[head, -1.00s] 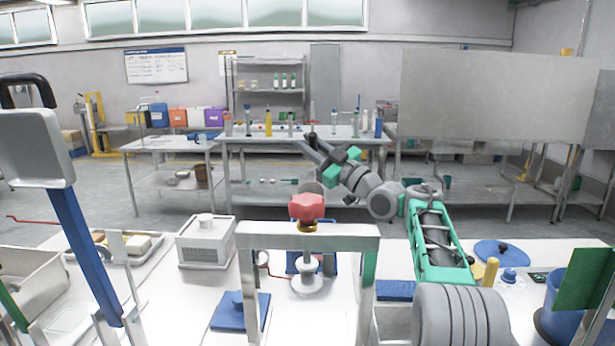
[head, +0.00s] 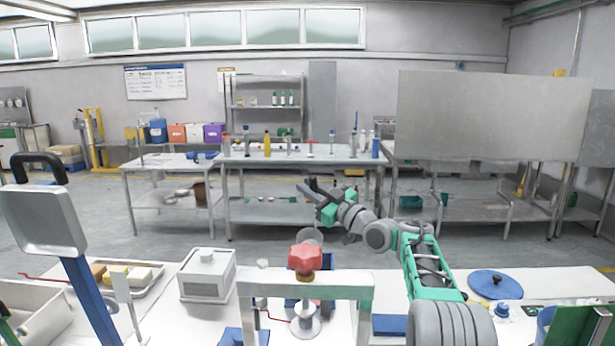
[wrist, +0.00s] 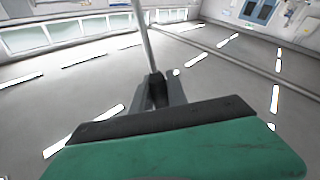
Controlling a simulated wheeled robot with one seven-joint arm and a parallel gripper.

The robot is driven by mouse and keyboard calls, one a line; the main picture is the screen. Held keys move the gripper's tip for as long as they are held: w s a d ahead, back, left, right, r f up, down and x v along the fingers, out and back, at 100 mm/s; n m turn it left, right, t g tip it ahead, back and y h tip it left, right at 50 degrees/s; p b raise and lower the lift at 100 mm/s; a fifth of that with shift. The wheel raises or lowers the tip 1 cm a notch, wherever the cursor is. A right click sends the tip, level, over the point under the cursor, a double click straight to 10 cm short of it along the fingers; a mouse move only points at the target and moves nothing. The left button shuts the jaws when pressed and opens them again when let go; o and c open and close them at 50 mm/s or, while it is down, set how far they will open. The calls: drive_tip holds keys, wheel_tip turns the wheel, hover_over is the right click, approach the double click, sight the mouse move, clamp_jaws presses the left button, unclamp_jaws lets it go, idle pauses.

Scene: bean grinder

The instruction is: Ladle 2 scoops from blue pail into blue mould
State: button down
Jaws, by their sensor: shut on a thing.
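My gripper (head: 308,188) is raised above and beyond the near bench in the head view. In the wrist view its dark fingers (wrist: 157,92) are shut on a thin grey rod (wrist: 146,38), which looks like the ladle's handle. The ladle's bowl cannot be made out there. A blue pail (head: 545,325) is at the lower right edge in the head view, mostly hidden behind a green panel. A blue item (head: 297,290) stands behind the metal frame; I cannot tell whether it is the mould. The contents of the pail are not visible.
A metal frame (head: 350,287) with a red knob (head: 305,257) stands at the bench's front middle. A white box (head: 207,275) and a tray of blocks (head: 130,278) are to its left. A blue lid (head: 497,283) lies right of my arm.

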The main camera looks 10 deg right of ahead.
drive_tip(key=w+d+m+g+h+p, duration=0.1)
drive_tip(key=w+m+p, duration=0.3)
drive_tip(key=p, duration=1.5)
drive_tip(key=w+d+h, duration=0.1)
drive_tip(key=w, duration=0.2)
drive_tip(key=shift+w+r+g+p, duration=0.15)
drive_tip(key=shift+r+g+p, duration=0.05)
drive_tip(key=shift+g+p, duration=0.15)
drive_tip(key=shift+a, duration=0.1)
